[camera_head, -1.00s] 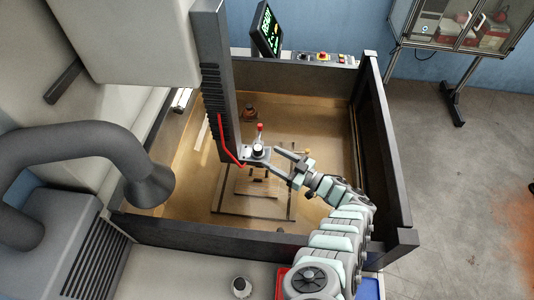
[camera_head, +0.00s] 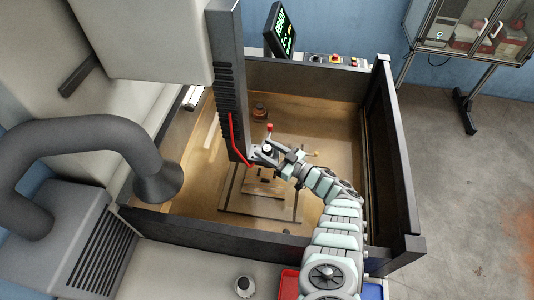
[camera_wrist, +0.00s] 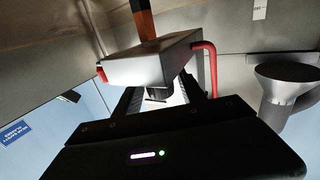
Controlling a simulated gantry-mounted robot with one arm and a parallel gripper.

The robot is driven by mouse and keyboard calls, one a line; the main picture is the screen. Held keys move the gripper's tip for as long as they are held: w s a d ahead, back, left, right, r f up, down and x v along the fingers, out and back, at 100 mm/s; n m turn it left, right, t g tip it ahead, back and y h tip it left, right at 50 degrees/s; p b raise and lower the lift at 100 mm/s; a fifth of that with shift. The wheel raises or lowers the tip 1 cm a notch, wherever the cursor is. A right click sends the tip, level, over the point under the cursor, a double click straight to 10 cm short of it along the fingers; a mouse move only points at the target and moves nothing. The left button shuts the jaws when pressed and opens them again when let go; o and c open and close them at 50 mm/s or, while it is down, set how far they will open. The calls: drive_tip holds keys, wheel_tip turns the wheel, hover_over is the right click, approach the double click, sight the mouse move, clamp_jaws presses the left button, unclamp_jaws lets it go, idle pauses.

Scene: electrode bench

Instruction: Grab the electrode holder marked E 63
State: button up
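An electrode holder (camera_head: 268,149) with a pale round top sits at the lower end of the machine's dark vertical column (camera_head: 229,95), beside a red-knobbed lever (camera_head: 269,127). No E 63 marking is readable. My gripper (camera_head: 275,157) is at the holder, reaching in from the right. In the wrist view, my two dark fingers stand apart below a pale block (camera_wrist: 150,60), with a small dark part (camera_wrist: 157,95) and a bright gap between them. The fingers look open around the holder area; contact is not visible.
The machine's tank (camera_head: 250,242) has dark walls around my arm, and a plate with a small block lies on its floor. A red hose (camera_head: 234,140) hangs by the column. A grey suction nozzle (camera_head: 158,183) stands left. A small round-topped item (camera_head: 244,286) stands on the front ledge.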

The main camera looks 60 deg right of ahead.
clamp_jaws()
drive_tip(key=shift+r, duration=0.15)
idle(0.6)
